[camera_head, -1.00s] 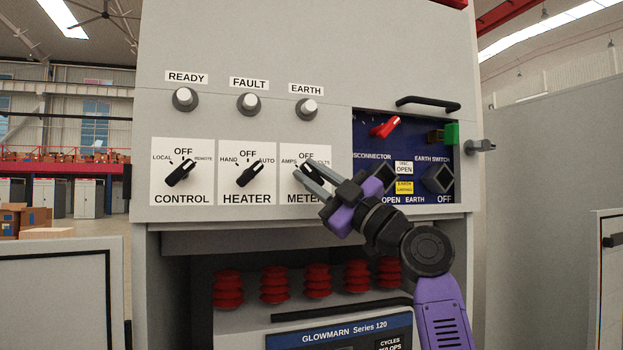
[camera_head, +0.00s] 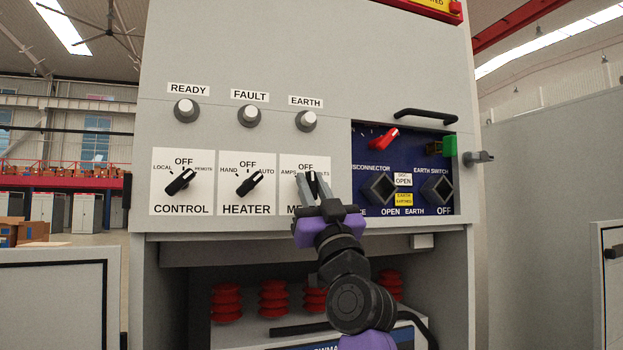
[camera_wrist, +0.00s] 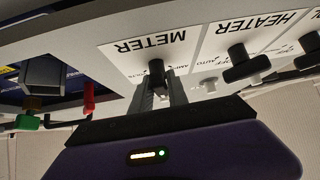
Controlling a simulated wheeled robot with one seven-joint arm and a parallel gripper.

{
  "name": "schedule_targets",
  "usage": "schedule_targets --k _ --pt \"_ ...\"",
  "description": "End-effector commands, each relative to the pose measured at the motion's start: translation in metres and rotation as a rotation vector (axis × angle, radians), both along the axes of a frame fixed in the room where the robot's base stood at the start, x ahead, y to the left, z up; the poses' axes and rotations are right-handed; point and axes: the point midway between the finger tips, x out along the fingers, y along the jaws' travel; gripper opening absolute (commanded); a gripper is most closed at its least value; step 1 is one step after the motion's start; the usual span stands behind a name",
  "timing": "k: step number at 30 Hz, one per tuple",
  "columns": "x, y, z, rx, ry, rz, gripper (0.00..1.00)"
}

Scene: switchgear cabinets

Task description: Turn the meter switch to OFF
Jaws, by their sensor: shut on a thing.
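The meter switch is a black knob (camera_head: 314,184) on the white METER plate (camera_head: 289,200), with AMPS at left, OFF at top and VOLTS at right. My gripper (camera_head: 312,180) comes up from below, and its two grey fingers are shut on the knob from either side. The fingers hide much of the knob and part of the METER label in the head view. In the wrist view, upside down, the knob (camera_wrist: 156,73) sits between the fingertips (camera_wrist: 164,84). Its exact pointing direction is hard to tell, but it looks near upright.
The HEATER switch (camera_head: 249,184) and CONTROL switch (camera_head: 180,182) are to the left. At right, a blue recessed panel (camera_head: 365,203) holds a red lever (camera_head: 383,138) and square sockets. A black handle (camera_head: 426,115) juts out above it. Red insulators (camera_head: 227,302) stand in the bay below.

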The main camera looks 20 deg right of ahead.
Motion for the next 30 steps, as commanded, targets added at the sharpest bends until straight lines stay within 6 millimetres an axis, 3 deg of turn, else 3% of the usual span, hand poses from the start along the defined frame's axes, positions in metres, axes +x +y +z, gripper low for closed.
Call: schedule_targets --k 20,21,23,30 --pt "0.0006 -0.0005 -0.0016 0.064 0.002 0.000 0.00" --pt "0.0006 -0.0004 -0.0016 0.064 0.003 0.000 0.28" --pt "0.0006 -0.0005 -0.0015 0.064 0.002 0.000 0.38" --pt "0.0002 -0.0004 -0.0006 0.063 0.001 -0.001 0.38"
